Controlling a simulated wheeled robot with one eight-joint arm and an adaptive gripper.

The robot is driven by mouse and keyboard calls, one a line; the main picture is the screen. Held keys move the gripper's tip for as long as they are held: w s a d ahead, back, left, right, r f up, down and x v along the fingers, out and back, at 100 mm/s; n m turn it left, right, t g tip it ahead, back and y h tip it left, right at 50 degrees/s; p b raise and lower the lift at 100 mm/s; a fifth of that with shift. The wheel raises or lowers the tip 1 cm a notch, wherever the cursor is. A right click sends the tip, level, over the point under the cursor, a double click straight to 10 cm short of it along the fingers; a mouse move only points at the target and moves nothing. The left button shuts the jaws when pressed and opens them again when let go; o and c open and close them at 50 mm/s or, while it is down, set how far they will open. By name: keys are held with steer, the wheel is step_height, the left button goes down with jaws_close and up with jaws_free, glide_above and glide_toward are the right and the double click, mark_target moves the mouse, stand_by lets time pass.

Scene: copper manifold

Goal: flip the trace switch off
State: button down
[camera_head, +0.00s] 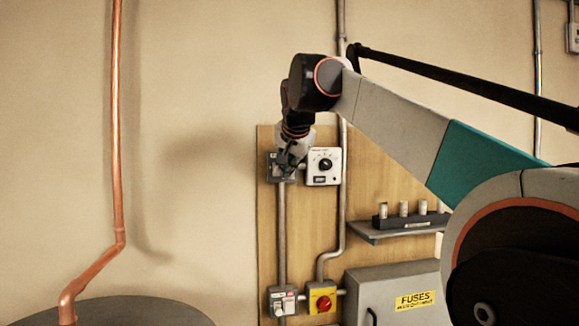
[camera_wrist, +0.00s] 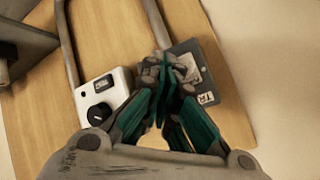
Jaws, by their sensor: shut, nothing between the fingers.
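The dark grey switch box (camera_head: 271,168) is on the wooden board, at the top of a vertical conduit. In the wrist view it (camera_wrist: 206,72) carries a label of which "TR" can be read. My gripper (camera_head: 287,164) is in front of this box and hides much of it. In the wrist view my gripper's fingers (camera_wrist: 170,72) are together and empty, with their tips over the near side of the box's plate. The lever is hidden behind the fingertips, so its position cannot be told. Whether the tips touch it cannot be told.
A white dial box (camera_head: 324,167) sits right beside the switch box; it also shows in the wrist view (camera_wrist: 104,100). Lower are a grey switch box (camera_head: 283,301), a yellow box with a red knob (camera_head: 321,299) and a fuse cabinet (camera_head: 385,292). A shelf (camera_head: 372,235) juts out at right.

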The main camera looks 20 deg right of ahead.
steer(key=shift+s+a+f, duration=0.15)
steer(key=shift+s, duration=0.35)
steer(key=shift+s+a+f+b, duration=0.1)
steer(key=shift+s+a+b, duration=0.1)
steer(key=shift+s, duration=0.65)
steer(key=shift+s+a+f+b, duration=0.1)
steer(key=shift+s+a+b, duration=0.1)
steer(key=shift+s, duration=0.65)
steer(key=shift+s+a+f+b, duration=0.1)
steer(key=shift+s+a+b, duration=0.1)
steer(key=shift+s, duration=0.65)
